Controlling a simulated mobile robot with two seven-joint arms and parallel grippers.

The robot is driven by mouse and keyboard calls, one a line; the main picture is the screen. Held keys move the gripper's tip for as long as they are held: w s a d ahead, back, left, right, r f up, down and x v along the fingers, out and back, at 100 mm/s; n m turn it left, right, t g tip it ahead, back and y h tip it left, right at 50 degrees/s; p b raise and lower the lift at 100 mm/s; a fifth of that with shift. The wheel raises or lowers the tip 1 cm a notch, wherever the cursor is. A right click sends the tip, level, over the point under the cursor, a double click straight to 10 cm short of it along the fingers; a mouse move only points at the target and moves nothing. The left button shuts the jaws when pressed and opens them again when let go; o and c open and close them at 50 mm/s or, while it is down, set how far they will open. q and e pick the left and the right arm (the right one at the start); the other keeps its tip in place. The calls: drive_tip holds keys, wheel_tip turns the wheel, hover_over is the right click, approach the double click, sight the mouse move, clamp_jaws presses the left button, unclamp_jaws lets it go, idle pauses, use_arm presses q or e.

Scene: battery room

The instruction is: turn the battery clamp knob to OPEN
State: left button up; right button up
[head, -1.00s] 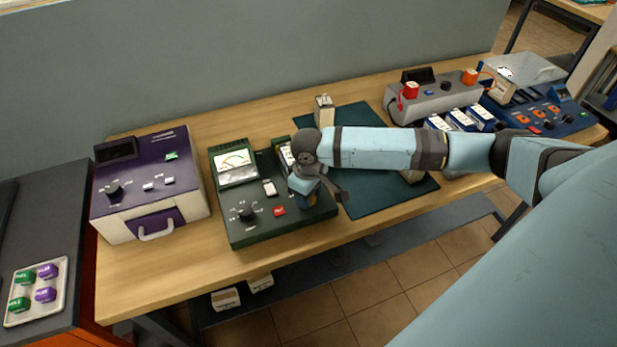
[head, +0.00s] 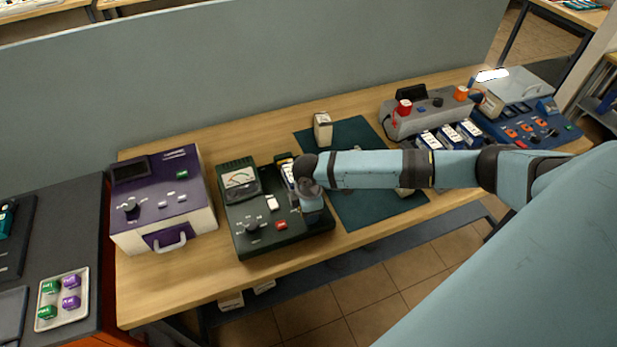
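The dark green tester (head: 245,207) with an analog meter (head: 240,179) stands mid-table. It has a black dial knob (head: 253,226) with white marks, a white switch (head: 272,202) and a red button (head: 281,224). A white battery-like block (head: 288,173) sits at its back right, partly hidden by my wrist. My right gripper (head: 311,207) points down over the tester's right side. Its fingertips are hard to make out, and I cannot see whether they touch anything. No clamp knob or OPEN label is readable; that part of the panel is covered by my gripper. My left gripper is not in view.
A purple device (head: 170,195) stands left of the tester. A dark green mat (head: 352,130) lies to the right, with a beige block (head: 323,129) at its back edge. A grey charger (head: 430,115) and blue unit (head: 540,135) stand farther right. A tray (head: 42,318) is at lower left.

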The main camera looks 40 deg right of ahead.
drive_tip(key=shift+o, duration=0.2)
drive_tip(key=shift+r+n, duration=0.15)
drive_tip(key=shift+n, duration=0.45)
drive_tip(key=shift+a, duration=0.15)
drive_tip(key=o, duration=0.6)
drive_tip(key=shift+c, duration=0.2)
drive_tip(key=shift+o, duration=1.2)
drive_tip(key=shift+w, duration=0.1)
drive_tip(key=shift+a, duration=0.1)
